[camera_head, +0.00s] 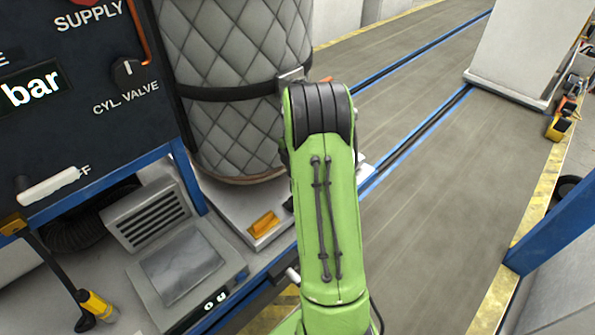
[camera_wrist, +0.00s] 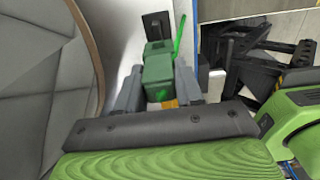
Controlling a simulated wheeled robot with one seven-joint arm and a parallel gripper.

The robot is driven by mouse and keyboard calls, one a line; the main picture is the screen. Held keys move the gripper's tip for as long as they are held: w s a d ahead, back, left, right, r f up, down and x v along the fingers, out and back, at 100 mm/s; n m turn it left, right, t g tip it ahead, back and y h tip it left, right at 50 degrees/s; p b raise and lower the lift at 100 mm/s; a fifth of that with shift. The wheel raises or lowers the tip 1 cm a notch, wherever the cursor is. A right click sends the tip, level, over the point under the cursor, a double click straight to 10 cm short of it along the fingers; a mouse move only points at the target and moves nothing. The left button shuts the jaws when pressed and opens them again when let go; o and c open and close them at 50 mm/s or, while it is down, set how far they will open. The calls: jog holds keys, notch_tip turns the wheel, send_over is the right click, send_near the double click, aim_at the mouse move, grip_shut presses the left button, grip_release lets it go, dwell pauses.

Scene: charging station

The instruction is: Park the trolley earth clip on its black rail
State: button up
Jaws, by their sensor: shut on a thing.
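In the wrist view, my gripper (camera_wrist: 158,88) is shut on a green blocky thing, which looks like the earth clip (camera_wrist: 157,68). The clip sits between the two grey fingers. A thin bright green strip (camera_wrist: 180,36) rises beside the clip at its right. A small black plate (camera_wrist: 156,25) shows on the white trolley surface (camera_wrist: 126,48) just beyond the clip; it may be the black rail. I cannot tell whether clip and plate touch. In the head view, my green arm hides the gripper and the clip.
A grey quilted cylinder (camera_head: 235,80) stands on the trolley, close on the left in the wrist view. An orange block (camera_head: 264,224) is on the trolley edge. A dark control panel (camera_head: 75,110) stands left. Blue floor rails (camera_head: 425,130) run behind.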

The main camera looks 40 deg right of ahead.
jog(key=shift+f+b, duration=1)
jog(key=shift+f, duration=0.55)
jog(key=o, duration=1.2)
jog(key=shift+c, duration=0.2)
notch_tip(320, 180, up, 16)
jog(key=p, duration=0.3)
jog(key=shift+f, duration=0.1)
